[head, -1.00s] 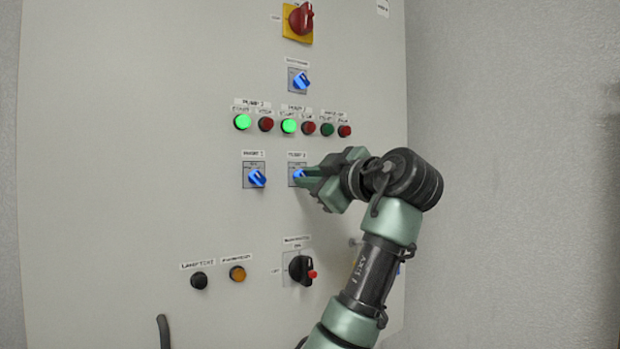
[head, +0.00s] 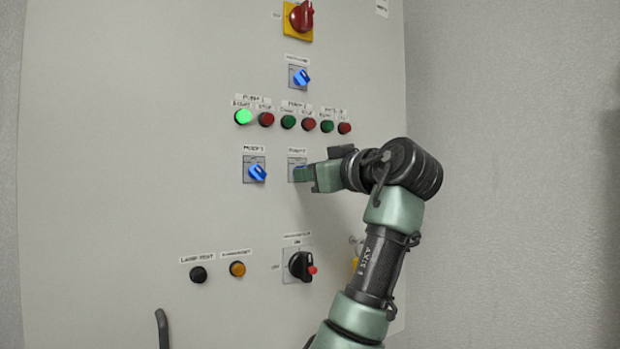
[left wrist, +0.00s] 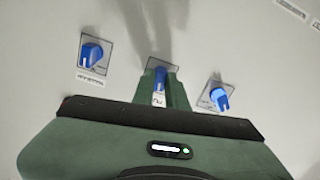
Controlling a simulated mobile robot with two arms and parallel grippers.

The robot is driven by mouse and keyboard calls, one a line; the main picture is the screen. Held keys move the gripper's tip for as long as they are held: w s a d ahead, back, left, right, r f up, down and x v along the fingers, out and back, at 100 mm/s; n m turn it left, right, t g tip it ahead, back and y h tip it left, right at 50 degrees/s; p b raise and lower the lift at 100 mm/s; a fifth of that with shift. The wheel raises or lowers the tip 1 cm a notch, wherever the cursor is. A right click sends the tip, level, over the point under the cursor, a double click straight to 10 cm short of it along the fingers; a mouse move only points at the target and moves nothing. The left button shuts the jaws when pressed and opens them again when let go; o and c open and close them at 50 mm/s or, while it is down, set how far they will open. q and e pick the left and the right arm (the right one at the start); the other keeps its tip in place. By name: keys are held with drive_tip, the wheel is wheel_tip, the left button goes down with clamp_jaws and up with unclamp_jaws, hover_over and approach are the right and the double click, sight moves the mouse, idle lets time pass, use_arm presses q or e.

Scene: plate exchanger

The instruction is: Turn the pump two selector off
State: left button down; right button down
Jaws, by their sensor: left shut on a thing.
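The pump two selector has a small grey plate (head: 292,163) on the panel, under a white label. Its blue knob is hidden by my gripper in the head view and shows between the fingers in the left wrist view (left wrist: 160,76). My left gripper (head: 303,174) is shut on this knob, coming from the right; in the left wrist view its green fingers (left wrist: 161,92) lie on both sides of it. In that view the knob points roughly straight along the fingers. The green pump two start lamp (head: 288,122) is dark. My right gripper is not in view.
The blue pump one selector (head: 257,173) sits left of the gripper, with its green start lamp (head: 243,117) lit. Another blue selector (head: 300,77) and a red main switch (head: 301,16) are above. A black rotary switch (head: 300,266) is below. A wall stands right.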

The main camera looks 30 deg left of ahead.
use_arm(q)
drive_tip(key=shift+r+m, duration=0.2)
drive_tip(key=shift+m, duration=0.7)
drive_tip(key=c, duration=1.4)
unclamp_jaws()
drive_tip(key=shift+c, duration=0.2)
drive_tip(key=shift+f, duration=0.1)
drive_tip(key=shift+d+b, duration=0.1)
drive_tip(key=shift+b, duration=0.2)
